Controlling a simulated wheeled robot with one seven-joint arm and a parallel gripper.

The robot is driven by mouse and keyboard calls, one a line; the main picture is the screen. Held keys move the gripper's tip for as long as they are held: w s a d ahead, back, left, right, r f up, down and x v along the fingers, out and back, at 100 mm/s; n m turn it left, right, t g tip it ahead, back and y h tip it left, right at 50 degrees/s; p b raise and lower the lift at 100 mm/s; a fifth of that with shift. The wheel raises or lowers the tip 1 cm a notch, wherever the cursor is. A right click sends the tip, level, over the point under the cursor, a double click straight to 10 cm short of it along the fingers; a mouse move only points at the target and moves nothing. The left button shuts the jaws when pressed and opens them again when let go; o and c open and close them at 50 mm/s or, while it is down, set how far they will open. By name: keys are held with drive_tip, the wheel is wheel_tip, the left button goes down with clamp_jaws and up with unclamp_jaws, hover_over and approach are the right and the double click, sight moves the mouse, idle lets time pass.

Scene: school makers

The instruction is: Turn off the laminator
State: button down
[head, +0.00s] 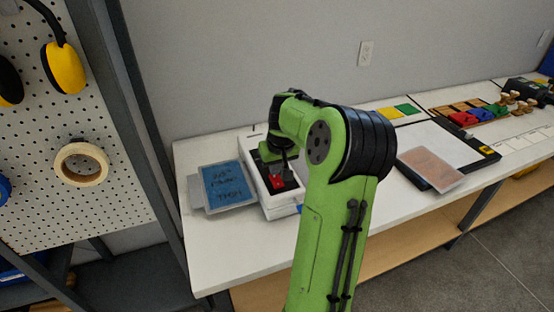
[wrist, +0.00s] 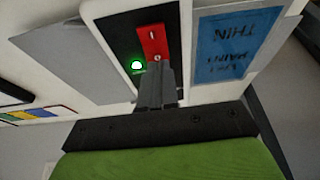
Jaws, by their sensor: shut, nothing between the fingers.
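The laminator (head: 285,208) is a white box with a black panel on the bench, partly hidden by my green arm in the head view. Its red rocker switch (wrist: 152,42) is marked I and O and shows in the wrist view, also in the head view (head: 277,182). A green light (wrist: 137,65) glows beside the switch. My gripper (wrist: 155,72) is shut and empty, its fingertips at the O end of the switch. I cannot tell whether they touch it. In the head view my gripper (head: 283,165) points down over the panel.
A blue labelled sheet (head: 229,184) lies left of the laminator. A black-framed board (head: 440,150) with an orange sheet (head: 430,168) lies to the right. Coloured blocks (head: 463,118) stand farther right. A pegboard (head: 70,130) with yellow ear muffs and tape is at the left.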

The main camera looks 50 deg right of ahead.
drive_tip(key=shift+f, duration=0.8)
drive_tip(key=shift+w+p, duration=0.1)
drive_tip(key=shift+p, duration=0.45)
drive_tip(key=shift+d+f, duration=0.1)
drive_tip(key=shift+f, duration=0.05)
drive_tip(key=shift+s+a+b, duration=0.4)
drive_tip(key=shift+s+b, duration=0.05)
drive_tip(key=shift+s, duration=0.25)
